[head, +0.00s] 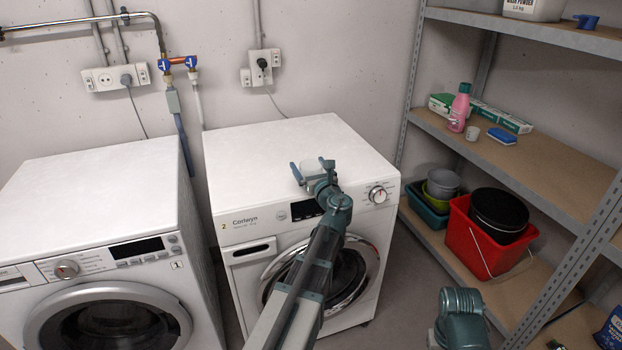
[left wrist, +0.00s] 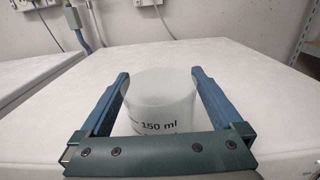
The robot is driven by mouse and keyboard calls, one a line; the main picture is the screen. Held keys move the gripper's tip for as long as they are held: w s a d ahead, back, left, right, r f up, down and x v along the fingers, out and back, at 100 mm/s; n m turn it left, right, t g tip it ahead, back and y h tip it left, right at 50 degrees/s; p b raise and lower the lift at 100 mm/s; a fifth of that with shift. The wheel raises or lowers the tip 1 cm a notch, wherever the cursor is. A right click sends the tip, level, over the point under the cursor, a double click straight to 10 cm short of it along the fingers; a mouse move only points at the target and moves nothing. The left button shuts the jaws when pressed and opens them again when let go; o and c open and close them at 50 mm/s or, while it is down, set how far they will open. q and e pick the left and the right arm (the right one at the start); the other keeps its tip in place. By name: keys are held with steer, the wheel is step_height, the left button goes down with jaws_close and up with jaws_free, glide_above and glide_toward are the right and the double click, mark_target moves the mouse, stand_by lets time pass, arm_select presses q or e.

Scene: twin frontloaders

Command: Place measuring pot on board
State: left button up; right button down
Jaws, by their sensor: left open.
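The measuring pot (left wrist: 160,98) is a translucent white cup marked "150 ml". It stands upright on the white top of washer 2 (head: 270,150). In the head view, the pot (head: 313,167) shows pale against the white top, at my left gripper (head: 312,168). My left gripper is open, and in the left wrist view its two blue fingers (left wrist: 160,85) stand on either side of the pot. The gripper's body hides the pot's lower front. The brown middle shelf board (head: 550,160) is at the right. My right gripper is not in view.
The middle shelf holds a pink bottle (head: 460,108), a small white cup (head: 472,133), a blue sponge (head: 502,136) and green boxes. Below are a red bucket (head: 480,240) and bowls. A steel rack post (head: 575,250) stands in front. Washer 1 (head: 90,190) is at left.

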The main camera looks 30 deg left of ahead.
arm_select(q)
steer(key=shift+w+a, duration=0.35)
steer(key=shift+a, duration=0.1)
steer(key=c, duration=1.3)
steer(key=shift+r, duration=0.15)
steer(key=shift+r+p, duration=0.55)
steer(key=shift+p, duration=0.1)
step_height(320, 180, up, 3)
steer(key=p, duration=0.3)
steer(key=v, duration=1.6)
steer(key=shift+s+r+p, duration=0.1)
steer(key=shift+r+p, duration=0.25)
